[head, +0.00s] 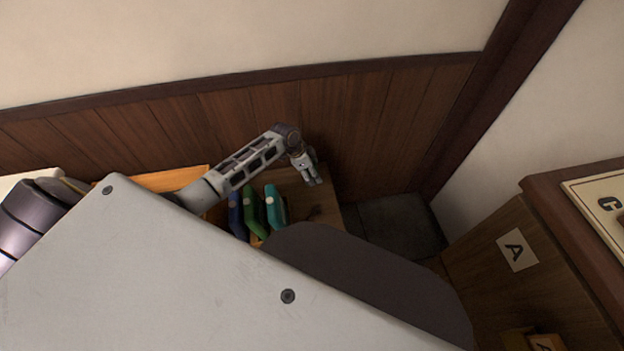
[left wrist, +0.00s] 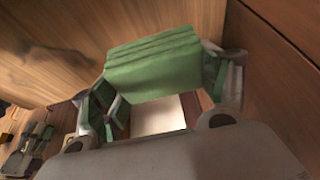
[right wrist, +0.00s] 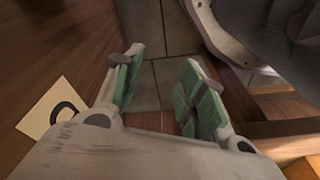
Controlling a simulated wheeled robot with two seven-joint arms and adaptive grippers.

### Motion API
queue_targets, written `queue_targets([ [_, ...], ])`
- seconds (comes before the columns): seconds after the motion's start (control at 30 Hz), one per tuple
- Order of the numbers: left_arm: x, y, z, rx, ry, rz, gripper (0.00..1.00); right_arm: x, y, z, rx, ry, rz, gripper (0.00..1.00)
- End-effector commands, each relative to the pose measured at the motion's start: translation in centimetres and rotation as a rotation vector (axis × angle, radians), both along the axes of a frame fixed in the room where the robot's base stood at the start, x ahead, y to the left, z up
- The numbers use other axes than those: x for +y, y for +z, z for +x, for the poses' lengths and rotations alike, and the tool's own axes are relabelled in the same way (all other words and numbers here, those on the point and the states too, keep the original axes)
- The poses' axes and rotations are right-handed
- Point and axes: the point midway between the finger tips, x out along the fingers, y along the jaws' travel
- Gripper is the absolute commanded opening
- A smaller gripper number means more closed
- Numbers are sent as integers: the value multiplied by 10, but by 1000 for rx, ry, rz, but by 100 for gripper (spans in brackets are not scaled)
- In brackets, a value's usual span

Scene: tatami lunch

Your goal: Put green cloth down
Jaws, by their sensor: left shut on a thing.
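The green cloth (left wrist: 153,68) is a folded, layered block in the left wrist view. My left gripper (left wrist: 160,80) is shut on it, with a finger at each side. A pale flat surface (left wrist: 160,115) shows below the cloth; I cannot tell whether they touch. My right gripper (right wrist: 163,68) is open and empty in the right wrist view, with dark floor tiles beyond its fingers. In the head view, a large pale panel hides much of the lower left, and I cannot make out the held cloth there.
Blue, green and teal upright items (head: 251,211) stand on a low wooden surface by the panelled wall (head: 370,120). A wooden cabinet with an A label (head: 516,250) stands at the right. A lettered card (right wrist: 50,106) shows in the right wrist view. Dark floor (head: 400,222) lies between.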

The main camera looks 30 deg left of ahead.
Motion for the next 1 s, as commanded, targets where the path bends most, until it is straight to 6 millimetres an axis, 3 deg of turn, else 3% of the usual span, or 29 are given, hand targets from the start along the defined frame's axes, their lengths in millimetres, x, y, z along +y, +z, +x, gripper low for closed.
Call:
queue_targets([
  [0.57,0,-10,0,0,1,-1,52,1,6,0,1,2,2,40],
  [1.0,0,-48,0,0,2,-1,52,6,28,3,-17,4,17,40],
])
